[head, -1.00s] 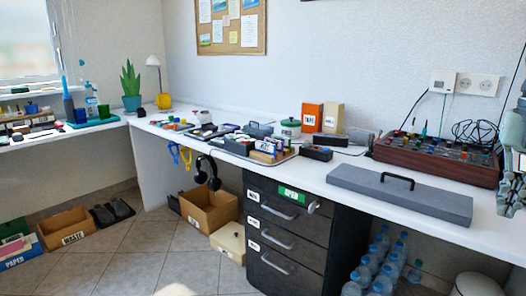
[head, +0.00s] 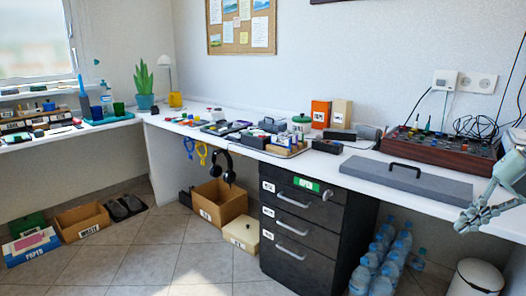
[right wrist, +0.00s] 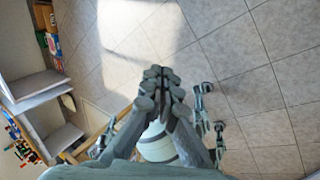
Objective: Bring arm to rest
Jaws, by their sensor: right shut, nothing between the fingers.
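My right gripper (head: 466,226) is at the right edge of the head view, in front of the desk and above the white bin. It is shut and empty. In the right wrist view its fingers (right wrist: 165,88) are together, with tiled floor beyond them. My left gripper is not in the head view.
The white desk (head: 345,165) runs along the wall, with a grey lidded box (head: 410,180) and a brown rack (head: 440,144) near the right arm. Below are a black drawer cabinet (head: 295,225), water bottles (head: 385,255) and a white bin (head: 476,278).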

